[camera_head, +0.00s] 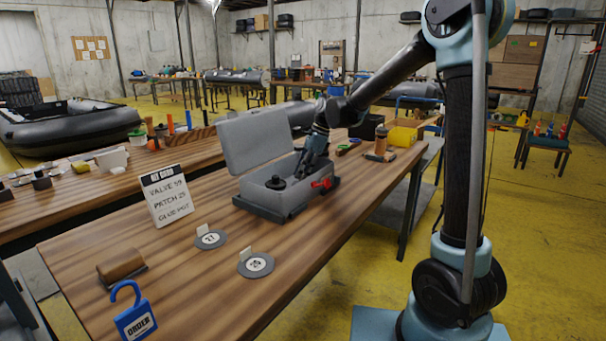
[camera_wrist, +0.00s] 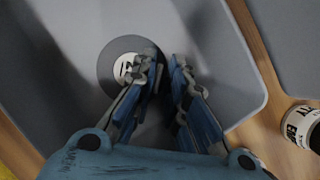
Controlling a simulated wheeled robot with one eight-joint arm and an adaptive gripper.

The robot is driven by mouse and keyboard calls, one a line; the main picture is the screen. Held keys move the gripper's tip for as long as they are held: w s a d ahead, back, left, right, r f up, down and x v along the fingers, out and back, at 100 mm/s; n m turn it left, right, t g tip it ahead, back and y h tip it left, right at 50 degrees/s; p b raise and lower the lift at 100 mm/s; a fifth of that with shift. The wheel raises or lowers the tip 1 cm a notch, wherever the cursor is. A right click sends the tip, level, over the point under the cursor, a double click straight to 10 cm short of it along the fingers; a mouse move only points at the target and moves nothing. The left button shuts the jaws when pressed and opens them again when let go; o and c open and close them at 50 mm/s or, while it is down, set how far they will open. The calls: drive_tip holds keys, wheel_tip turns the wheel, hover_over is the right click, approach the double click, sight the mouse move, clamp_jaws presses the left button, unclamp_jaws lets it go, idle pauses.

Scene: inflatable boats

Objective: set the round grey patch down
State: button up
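The round grey patch (camera_wrist: 112,72) shows in the wrist view, a dark grey disc with a white printed label, inside the grey box. My gripper (camera_wrist: 165,70) reaches down over its right side, and the left finger covers part of the disc and label. The two fingers stand a little apart, with nothing clearly seen between them. Whether the patch lies flat on the box floor is hard to tell. In the head view my gripper (camera_head: 312,165) is down in the open grey box (camera_head: 286,205), and the patch is not clearly seen there.
A black knobbed part (camera_head: 275,184) sits in the box, near a red valve (camera_head: 322,184). The raised lid (camera_head: 257,140) stands behind. A labelled jar (camera_wrist: 300,126) stands outside the box.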

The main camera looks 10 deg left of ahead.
drive_tip(key=v, duration=1.2)
drive_tip(key=s+d+n+t, duration=0.1)
drive_tip(key=s+d+n, duration=0.3)
drive_tip(key=d, duration=0.9)
drive_tip(key=s+d+f+n+t+h, duration=0.1)
drive_tip(key=s+d+f+n, duration=0.3)
drive_tip(key=s+d+f, duration=0.5)
drive_tip(key=s+d+f+n+t+h, duration=0.2)
drive_tip(key=s+d+f+n, duration=0.3)
drive_tip(key=s+d+f, duration=0.5)
drive_tip(key=s+d+h, duration=0.1)
drive_tip(key=s+d, duration=0.4)
drive_tip(key=shift+d+f+n, duration=0.2)
drive_tip(key=shift+d+n, duration=0.05)
drive_tip(key=shift+n, duration=0.05)
drive_tip(key=shift+w+f, duration=0.2)
drive_tip(key=shift+w, duration=0.25)
